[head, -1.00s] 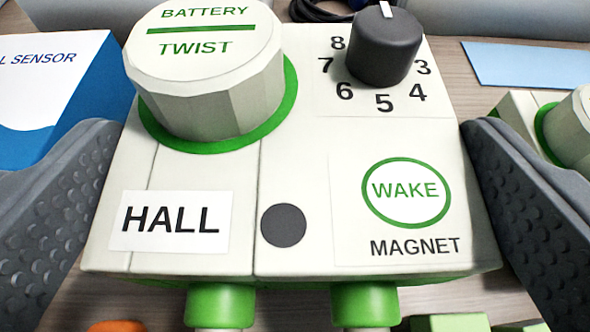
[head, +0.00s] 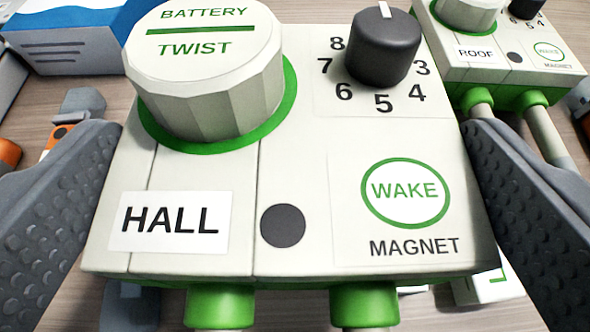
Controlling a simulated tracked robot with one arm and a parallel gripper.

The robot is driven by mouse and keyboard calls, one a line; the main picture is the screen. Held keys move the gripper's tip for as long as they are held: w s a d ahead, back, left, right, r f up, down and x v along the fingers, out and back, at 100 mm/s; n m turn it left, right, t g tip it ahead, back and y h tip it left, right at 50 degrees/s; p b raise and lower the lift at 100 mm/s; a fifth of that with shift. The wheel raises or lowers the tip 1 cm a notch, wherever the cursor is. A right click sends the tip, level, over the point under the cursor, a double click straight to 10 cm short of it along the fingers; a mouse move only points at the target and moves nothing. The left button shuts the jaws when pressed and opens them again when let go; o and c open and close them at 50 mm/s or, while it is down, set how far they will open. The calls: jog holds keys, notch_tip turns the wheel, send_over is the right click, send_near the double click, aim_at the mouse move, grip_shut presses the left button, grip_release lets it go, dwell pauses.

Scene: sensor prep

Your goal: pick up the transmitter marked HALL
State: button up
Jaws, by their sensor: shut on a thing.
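The transmitter marked HALL (head: 205,270) fills the middle of the head view. It is a white box with a green underside, a "BATTERY TWIST" cap (head: 205,75), a dark numbered knob (head: 383,48), a dark round spot (head: 283,226) and a "WAKE MAGNET" label. Two green cable fittings show at its near edge. My gripper (head: 295,190) is shut on it, one grey ridged finger at its left side and one at its right. The box is held above the table, and its underside is mostly hidden.
A second white transmitter marked ROOF (head: 476,53) lies at the upper right with two cables. A blue and white box (head: 70,40) is at the upper left. Orange and grey items (head: 60,137) lie at the left. A white piece (head: 490,287) shows below right.

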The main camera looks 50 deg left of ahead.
jog(key=shift+s+d+f+b, duration=0.1)
jog(key=shift+d+f+b, duration=0.1)
jog(key=shift+b, duration=0.85)
jog(key=shift+s+d+b, duration=0.15)
jog(key=shift+s+b, duration=0.05)
jog(key=shift+b, duration=1)
jog(key=shift+s+d+b, duration=0.25)
jog(key=shift+d+b, duration=0.15)
jog(key=shift+b, duration=0.85)
jog(key=shift+s+d+r+b, duration=0.15)
jog(key=shift+b, duration=0.3)
jog(key=shift+r, duration=0.1)
